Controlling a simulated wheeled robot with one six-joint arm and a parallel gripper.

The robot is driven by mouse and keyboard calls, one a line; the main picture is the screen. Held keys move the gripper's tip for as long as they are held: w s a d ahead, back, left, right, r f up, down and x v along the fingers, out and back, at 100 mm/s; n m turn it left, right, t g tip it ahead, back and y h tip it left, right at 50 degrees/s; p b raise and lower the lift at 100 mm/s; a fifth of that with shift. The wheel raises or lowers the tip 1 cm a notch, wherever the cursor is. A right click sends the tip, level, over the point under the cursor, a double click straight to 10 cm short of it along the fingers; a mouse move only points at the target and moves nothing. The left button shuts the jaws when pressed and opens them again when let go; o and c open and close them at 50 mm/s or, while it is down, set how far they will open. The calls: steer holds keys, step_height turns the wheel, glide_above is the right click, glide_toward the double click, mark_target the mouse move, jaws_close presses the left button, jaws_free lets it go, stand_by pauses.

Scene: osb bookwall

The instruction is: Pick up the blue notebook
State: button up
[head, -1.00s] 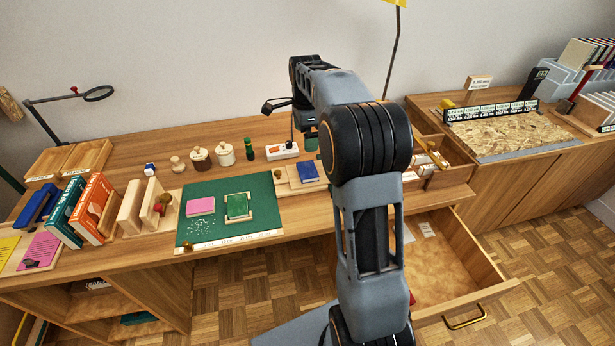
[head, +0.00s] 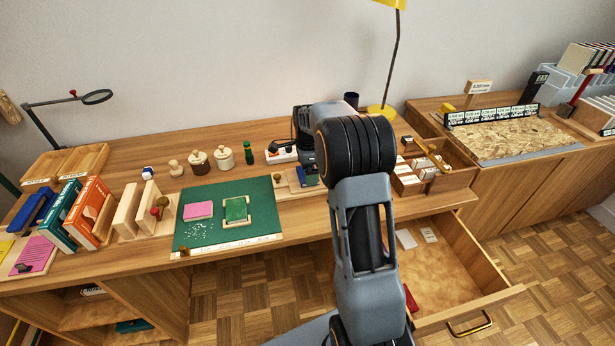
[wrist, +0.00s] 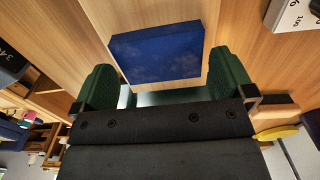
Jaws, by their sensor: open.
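The blue notebook (wrist: 157,55) lies flat on a light wooden board on the desk. In the head view the notebook (head: 308,177) is partly hidden by my arm. My gripper (wrist: 168,88) is open, with one dark green finger near each side of the notebook's near edge in the wrist view. The notebook is not held, and I cannot tell whether either finger touches it. In the head view my arm hides most of the gripper.
A green cutting mat (head: 226,232) with a pink pad (head: 198,210) lies left of the board. A white power strip (head: 281,156) lies behind. A wooden box of cards (head: 432,172) stands to the right. An open drawer (head: 440,262) juts out below the desk front.

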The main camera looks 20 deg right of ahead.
steer(key=shift+f, duration=0.7)
steer(key=c, duration=0.7)
steer(key=shift+o, duration=0.2)
steer(key=shift+r, duration=0.15)
